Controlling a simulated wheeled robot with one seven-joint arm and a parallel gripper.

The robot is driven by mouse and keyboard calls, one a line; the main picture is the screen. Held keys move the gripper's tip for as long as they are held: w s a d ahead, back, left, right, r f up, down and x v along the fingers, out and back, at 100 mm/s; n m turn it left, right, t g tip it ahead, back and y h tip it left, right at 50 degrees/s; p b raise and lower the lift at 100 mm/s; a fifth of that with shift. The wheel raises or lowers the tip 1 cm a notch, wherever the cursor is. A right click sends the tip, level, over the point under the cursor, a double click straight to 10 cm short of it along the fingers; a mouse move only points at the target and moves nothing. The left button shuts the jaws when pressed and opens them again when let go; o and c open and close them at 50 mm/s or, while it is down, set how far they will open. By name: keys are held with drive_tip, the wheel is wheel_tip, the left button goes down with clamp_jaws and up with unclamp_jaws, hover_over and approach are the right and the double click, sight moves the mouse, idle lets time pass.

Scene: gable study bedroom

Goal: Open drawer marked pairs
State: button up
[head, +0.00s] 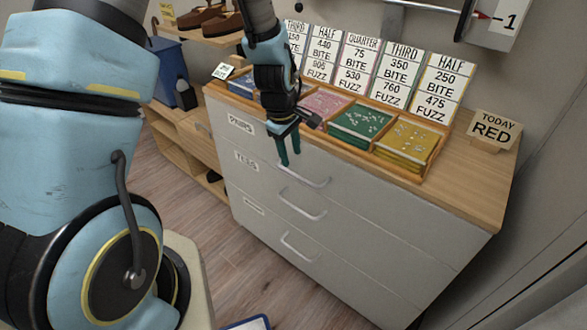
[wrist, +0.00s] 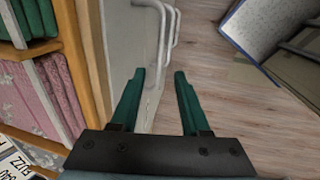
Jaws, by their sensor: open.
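The drawer marked PAIRS is the top drawer (head: 350,190) of a white chest, and its label (head: 241,123) is at its upper left. It looks closed. Its bar handle (head: 303,175) is near the middle of the front. My gripper (head: 289,158) is open and empty, its green fingers pointing down near the top drawer's front, just above and left of the handle. In the wrist view my gripper (wrist: 159,75) shows both fingers apart, with the white drawer front behind them and handles (wrist: 161,20) beyond the fingertips. Nothing lies between the fingers.
The wooden chest top (head: 480,195) holds a tray of coloured card packs (head: 360,121), signs (head: 445,88) and a TODAY RED block (head: 493,131). A lower drawer handle (head: 302,206) and a second one (head: 300,246) sit below.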

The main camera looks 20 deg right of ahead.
sight(295, 174)
drive_tip(key=f, duration=0.2)
drive_tip(key=d+f, duration=0.1)
drive_tip(key=f, duration=0.1)
drive_tip(key=f+p, duration=0.1)
drive_tip(key=f, duration=0.2)
drive_tip(key=shift+w+d+f, duration=0.1)
drive_tip(key=shift+w+d, duration=0.1)
drive_tip(key=shift+w, duration=0.15)
drive_tip(key=shift+c, duration=0.2)
clamp_jaws()
idle(0.9)
